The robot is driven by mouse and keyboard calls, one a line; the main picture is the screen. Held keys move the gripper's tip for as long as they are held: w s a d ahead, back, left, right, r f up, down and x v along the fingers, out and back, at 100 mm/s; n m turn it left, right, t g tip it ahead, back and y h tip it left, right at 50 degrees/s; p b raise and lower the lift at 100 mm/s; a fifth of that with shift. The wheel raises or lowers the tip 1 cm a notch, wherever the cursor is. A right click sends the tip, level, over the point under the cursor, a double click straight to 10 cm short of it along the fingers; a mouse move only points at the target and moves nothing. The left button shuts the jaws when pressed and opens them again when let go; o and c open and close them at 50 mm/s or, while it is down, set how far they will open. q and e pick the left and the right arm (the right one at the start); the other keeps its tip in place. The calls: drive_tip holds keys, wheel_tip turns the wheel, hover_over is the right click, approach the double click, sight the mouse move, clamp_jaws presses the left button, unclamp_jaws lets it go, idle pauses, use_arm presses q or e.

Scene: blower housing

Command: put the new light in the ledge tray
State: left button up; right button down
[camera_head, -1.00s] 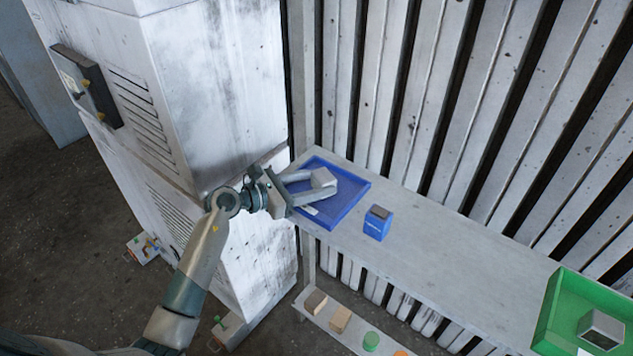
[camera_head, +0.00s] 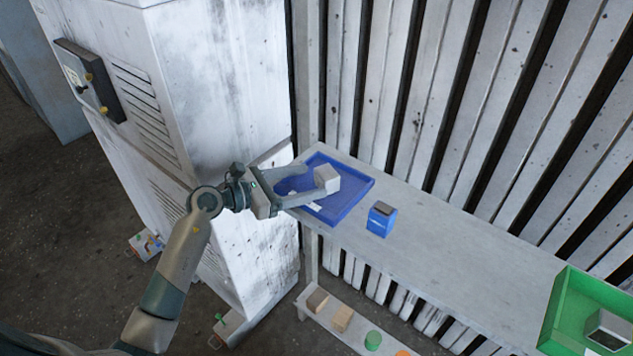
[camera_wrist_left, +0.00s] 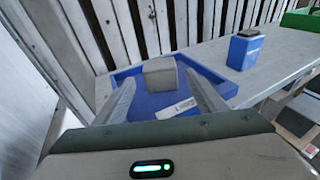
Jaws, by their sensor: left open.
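A pale grey block (camera_head: 327,178), which looks like the new light, sits in the blue ledge tray (camera_head: 352,200) towards its far side. The wrist view shows the block (camera_wrist_left: 160,74) in the tray (camera_wrist_left: 222,84). My left gripper (camera_head: 318,182) is open above the tray, with its fingers reaching in from the left. The block is at the fingertips, and in the wrist view it appears between and just beyond them (camera_wrist_left: 160,90). Whether a finger touches it I cannot tell. A white label (camera_wrist_left: 176,108) lies on the tray floor. My right gripper is out of view.
A blue box with a dark top (camera_head: 381,218) stands right of the tray on the grey ledge (camera_head: 460,255). A green tray (camera_head: 560,310) holds a grey box at the far right. A lower shelf carries small blocks. A tall white cabinet (camera_head: 215,90) stands left.

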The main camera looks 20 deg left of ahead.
use_arm(q)
drive_tip(key=b+v, duration=0.2)
drive_tip(key=v, duration=0.5)
drive_tip(key=shift+f, duration=0.2)
drive_tip(key=shift+s+a+r, duration=0.25)
drive_tip(key=shift+s, duration=0.05)
